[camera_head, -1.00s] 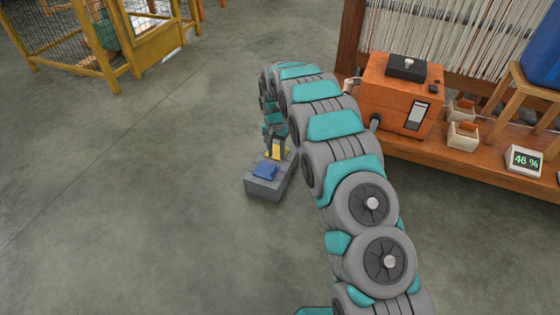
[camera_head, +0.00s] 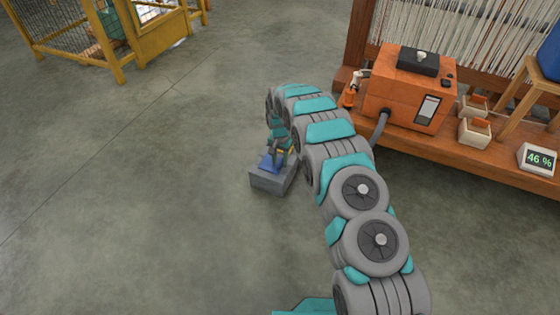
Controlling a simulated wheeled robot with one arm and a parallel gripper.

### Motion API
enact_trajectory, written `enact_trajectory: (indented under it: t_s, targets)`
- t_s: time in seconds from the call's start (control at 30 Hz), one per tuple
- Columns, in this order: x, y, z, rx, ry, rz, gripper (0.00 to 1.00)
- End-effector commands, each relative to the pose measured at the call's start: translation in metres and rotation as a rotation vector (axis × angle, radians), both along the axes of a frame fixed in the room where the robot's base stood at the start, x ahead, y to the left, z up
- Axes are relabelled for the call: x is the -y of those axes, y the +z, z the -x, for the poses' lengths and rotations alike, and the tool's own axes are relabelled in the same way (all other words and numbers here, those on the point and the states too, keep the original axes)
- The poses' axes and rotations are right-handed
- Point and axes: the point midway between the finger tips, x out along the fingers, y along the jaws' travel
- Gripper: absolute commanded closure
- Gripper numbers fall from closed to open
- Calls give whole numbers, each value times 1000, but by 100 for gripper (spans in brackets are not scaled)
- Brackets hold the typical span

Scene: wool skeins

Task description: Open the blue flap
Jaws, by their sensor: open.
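The blue flap (camera_head: 269,163) lies on top of a small grey box (camera_head: 270,180) on the floor, near the middle of the picture. It looks flat and closed, but my gripper partly covers it. A bit of yellow (camera_head: 288,151) shows at the right, behind my gripper; most of it is hidden. My gripper (camera_head: 278,157) is open and points down right over the blue flap. I cannot tell whether the fingertips touch the flap.
An orange machine (camera_head: 410,90) with a hose stands on a wooden bench (camera_head: 450,150) at the right, by a loom. A display reading 46 % (camera_head: 538,159) and small bins (camera_head: 474,130) are there too. A yellow mesh cage (camera_head: 85,60) stands top left. The floor left of the box is clear.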

Motion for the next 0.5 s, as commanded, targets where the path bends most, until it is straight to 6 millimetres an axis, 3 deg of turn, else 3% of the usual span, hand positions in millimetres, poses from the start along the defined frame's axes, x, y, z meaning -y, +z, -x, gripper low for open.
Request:
enact_trajectory:
  t_s: [0.23, 0.5]
  targets:
    - [0, -1, 0, 0, 0, 0, 60]
    - [0, -1, 0, 0, 0, 0, 90]
